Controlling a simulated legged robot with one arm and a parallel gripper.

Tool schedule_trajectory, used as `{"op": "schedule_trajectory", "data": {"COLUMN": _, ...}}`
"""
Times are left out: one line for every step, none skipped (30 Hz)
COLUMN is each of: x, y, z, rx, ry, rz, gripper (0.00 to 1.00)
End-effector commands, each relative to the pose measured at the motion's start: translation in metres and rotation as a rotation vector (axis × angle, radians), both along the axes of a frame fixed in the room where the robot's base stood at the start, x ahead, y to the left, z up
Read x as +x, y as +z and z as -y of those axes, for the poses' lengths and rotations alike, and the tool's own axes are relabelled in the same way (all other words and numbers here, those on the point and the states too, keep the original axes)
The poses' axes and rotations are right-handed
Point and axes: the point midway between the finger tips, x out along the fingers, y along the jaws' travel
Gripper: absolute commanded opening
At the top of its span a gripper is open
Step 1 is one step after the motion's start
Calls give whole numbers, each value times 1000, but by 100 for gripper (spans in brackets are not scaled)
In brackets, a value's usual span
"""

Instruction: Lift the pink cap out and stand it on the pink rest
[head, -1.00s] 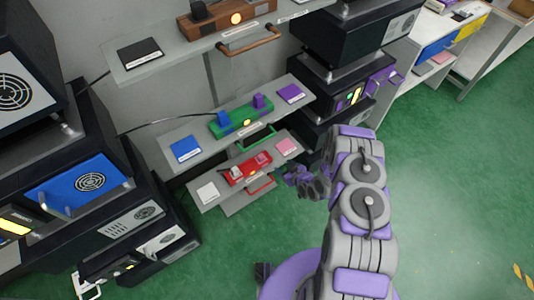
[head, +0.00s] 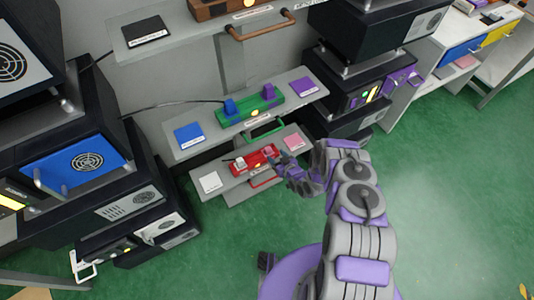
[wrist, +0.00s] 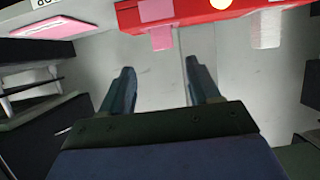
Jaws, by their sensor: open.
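The red fixture (head: 256,159) sits on the lowest shelf in the head view and spans the top of the wrist view (wrist: 190,13). The pink cap (wrist: 160,28) is in it, beside a white cap (wrist: 266,28). The pink rest (head: 293,142) is a flat square at the right end of that shelf; it also shows at upper left in the wrist view (wrist: 45,27). My gripper (wrist: 163,76) is open with nothing between its fingers. Its fingers point toward the red fixture, apart from the pink cap. In the head view my gripper (head: 281,168) partly hides the fixture's right end.
A white rest (head: 210,182) lies at the shelf's left end. A red handle (head: 263,181) projects below the fixture. Just above is a shelf with a green fixture (head: 252,114) and green handle (head: 266,130). Dark cabinets stand on both sides. Green floor in front is clear.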

Motion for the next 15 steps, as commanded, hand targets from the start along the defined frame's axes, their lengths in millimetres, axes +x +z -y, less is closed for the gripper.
{"op": "schedule_trajectory", "data": {"x": 5, "y": -4, "z": -3, "rx": 0, "ry": -1, "rz": 2, "gripper": 62}}
{"op": "schedule_trajectory", "data": {"x": 8, "y": -5, "z": -4, "rx": 0, "ry": -1, "rz": 2, "gripper": 62}}
{"op": "schedule_trajectory", "data": {"x": 10, "y": -6, "z": -6, "rx": 0, "ry": -1, "rz": 2, "gripper": 62}}
{"op": "schedule_trajectory", "data": {"x": 12, "y": -7, "z": -8, "rx": -1, "ry": -1, "rz": 2, "gripper": 62}}
{"op": "schedule_trajectory", "data": {"x": 13, "y": -7, "z": -10, "rx": -1, "ry": -1, "rz": 2, "gripper": 62}}
{"op": "schedule_trajectory", "data": {"x": 14, "y": -7, "z": -11, "rx": -2, "ry": 1, "rz": 1, "gripper": 62}}
{"op": "schedule_trajectory", "data": {"x": 15, "y": -8, "z": -12, "rx": -2, "ry": 1, "rz": 2, "gripper": 62}}
{"op": "schedule_trajectory", "data": {"x": 15, "y": -8, "z": -13, "rx": -3, "ry": 1, "rz": 1, "gripper": 62}}
{"op": "schedule_trajectory", "data": {"x": 16, "y": -9, "z": -14, "rx": -3, "ry": 1, "rz": 1, "gripper": 62}}
{"op": "schedule_trajectory", "data": {"x": 17, "y": -10, "z": -15, "rx": -4, "ry": 2, "rz": 1, "gripper": 62}}
{"op": "schedule_trajectory", "data": {"x": 19, "y": -11, "z": -17, "rx": -4, "ry": 1, "rz": 1, "gripper": 62}}
{"op": "schedule_trajectory", "data": {"x": 21, "y": -13, "z": -20, "rx": -5, "ry": 1, "rz": 1, "gripper": 62}}
{"op": "schedule_trajectory", "data": {"x": 23, "y": -15, "z": -22, "rx": -4, "ry": 2, "rz": 2, "gripper": 62}}
{"op": "schedule_trajectory", "data": {"x": 25, "y": -17, "z": -24, "rx": -5, "ry": 2, "rz": 2, "gripper": 62}}
{"op": "schedule_trajectory", "data": {"x": 28, "y": -20, "z": -28, "rx": -5, "ry": 2, "rz": 2, "gripper": 62}}
